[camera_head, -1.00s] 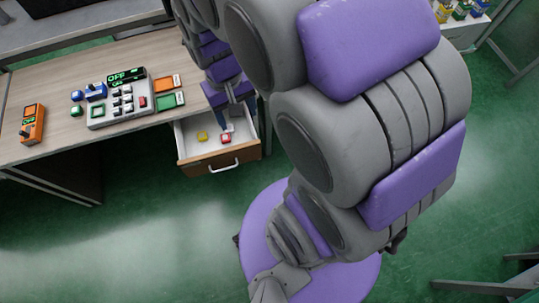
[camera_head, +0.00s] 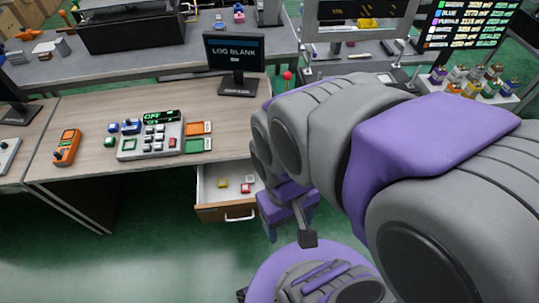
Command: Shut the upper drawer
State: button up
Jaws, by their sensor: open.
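The upper drawer (camera_head: 222,212) stands pulled out from under the right end of the desk (camera_head: 85,120). It has a brown wooden front, a white inside and a pale curved handle (camera_head: 240,217). A yellow piece (camera_head: 222,184), a red piece (camera_head: 245,188) and a whitish piece lie inside it. My gripper (camera_head: 306,238) is just right of the drawer front, apart from the handle in the picture, and appears empty. A grey finger points down; the other is hard to make out. My arm hides the drawer's right side.
A control box (camera_head: 150,140) with buttons, an orange handheld device (camera_head: 67,147) and green and orange trays sit on the desk. A monitor (camera_head: 236,62) stands at its back. The green floor before the drawer is open at left.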

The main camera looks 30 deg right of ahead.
aim_at(214, 204)
jog(key=u, duration=0.8)
jog(key=k+l+u, duration=0.1)
jog(key=k+u, duration=0.15)
jog(key=u, duration=0.2)
jog(key=k+u, duration=0.25)
jog(key=u, duration=0.15)
